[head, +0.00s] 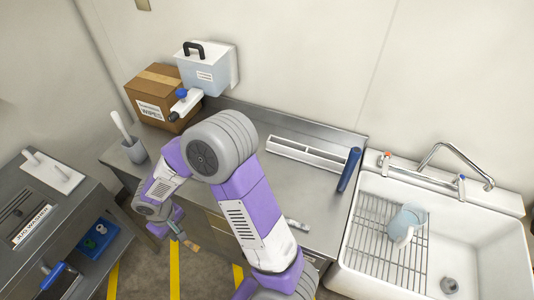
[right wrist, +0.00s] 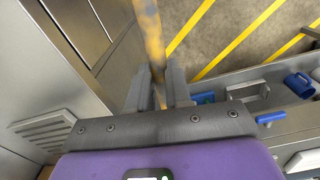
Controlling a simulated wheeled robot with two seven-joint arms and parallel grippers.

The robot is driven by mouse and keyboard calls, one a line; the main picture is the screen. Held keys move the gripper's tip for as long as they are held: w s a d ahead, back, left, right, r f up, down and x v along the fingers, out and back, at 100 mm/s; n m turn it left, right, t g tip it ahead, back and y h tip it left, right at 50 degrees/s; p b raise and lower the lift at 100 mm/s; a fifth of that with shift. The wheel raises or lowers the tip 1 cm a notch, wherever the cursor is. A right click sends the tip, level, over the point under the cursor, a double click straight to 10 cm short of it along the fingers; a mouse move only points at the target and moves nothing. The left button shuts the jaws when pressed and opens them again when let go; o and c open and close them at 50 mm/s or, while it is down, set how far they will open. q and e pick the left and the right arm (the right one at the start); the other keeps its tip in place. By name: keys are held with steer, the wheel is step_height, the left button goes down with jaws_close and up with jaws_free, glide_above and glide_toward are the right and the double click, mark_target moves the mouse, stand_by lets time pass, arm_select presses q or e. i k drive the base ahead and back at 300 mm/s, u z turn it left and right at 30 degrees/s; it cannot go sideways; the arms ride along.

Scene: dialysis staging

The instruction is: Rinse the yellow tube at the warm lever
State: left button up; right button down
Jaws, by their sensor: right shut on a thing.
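My right gripper (head: 178,226) is low at the left, by the front edge of the steel counter, and far from the sink. In the right wrist view its fingers (right wrist: 158,86) are shut on the yellow tube (right wrist: 150,32), which extends beyond them. The tube's held part is mostly hidden by the gripper. The warm lever (head: 388,156), marked red, is at the left end of the tap on the white sink (head: 362,268). A blue-marked lever (head: 461,178) is at the right end. My left gripper is not in view.
A wire rack (head: 375,240) and a pale blue jug (head: 408,218) are in the sink. A dark blue cylinder (head: 349,170) leans by the sink's left edge. A carton (head: 150,88) and a dispenser (head: 205,72) stand at the back. A dark cart (head: 60,208) is left.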

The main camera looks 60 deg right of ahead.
mark_target(385, 158)
steer(key=u, duration=0.45)
steer(key=k, duration=1.45)
steer(key=z, duration=2.1)
